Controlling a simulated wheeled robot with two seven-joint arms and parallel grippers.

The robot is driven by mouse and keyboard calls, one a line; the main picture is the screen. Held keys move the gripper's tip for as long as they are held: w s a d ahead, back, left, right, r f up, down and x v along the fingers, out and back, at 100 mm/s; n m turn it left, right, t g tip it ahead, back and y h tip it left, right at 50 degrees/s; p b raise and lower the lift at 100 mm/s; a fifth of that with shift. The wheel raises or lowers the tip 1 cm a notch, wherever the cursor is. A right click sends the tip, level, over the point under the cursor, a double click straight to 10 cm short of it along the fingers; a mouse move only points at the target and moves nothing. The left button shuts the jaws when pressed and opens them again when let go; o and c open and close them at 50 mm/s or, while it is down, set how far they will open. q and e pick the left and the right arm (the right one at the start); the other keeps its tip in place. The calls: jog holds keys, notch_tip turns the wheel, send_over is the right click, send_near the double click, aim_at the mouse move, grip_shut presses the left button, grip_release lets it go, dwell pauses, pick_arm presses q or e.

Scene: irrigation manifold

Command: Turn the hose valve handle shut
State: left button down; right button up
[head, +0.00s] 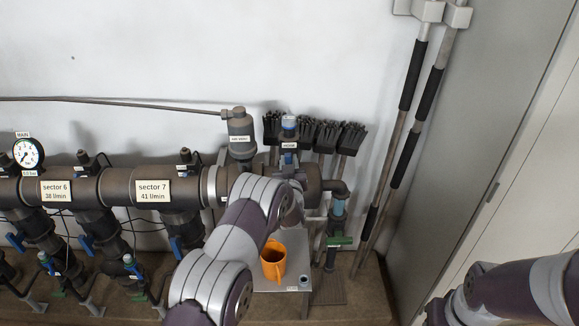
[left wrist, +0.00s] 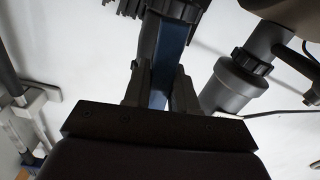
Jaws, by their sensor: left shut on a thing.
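The hose valve handle is a blue lever (left wrist: 168,62). In the left wrist view it runs lengthwise between the two dark fingers of my left gripper (left wrist: 162,88), which is shut on it. I cannot tell the lever's angle to the pipe. My right gripper is not in view; only part of my right arm shows at lower right.
A grey cylindrical fitting (head: 240,133) rises beside the valve. The manifold pipe (head: 115,187) runs left.

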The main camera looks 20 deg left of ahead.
pick_arm(q)
jog(key=shift+s+a+f+n+b, duration=0.1)
jog(key=shift+a+f+n+b, duration=0.15)
jog(key=shift+n+b, duration=3.15)
jog(key=shift+a+f+n+b, duration=0.1)
jog(key=shift+f+n+b, duration=0.2)
jog(key=shift+n+b, duration=3.15)
jog(key=shift+s+a+f+n+b, duration=0.2)
jog(key=shift+n+b, duration=1.35)
jog(key=shift+b, duration=3.65)
jog(key=shift+w, duration=0.15)
jog(key=c, duration=1)
grip_release()
jog(key=v, duration=1.2)
jog(key=shift+s+b, duration=0.35)
jog(key=shift+s, duration=0.05)
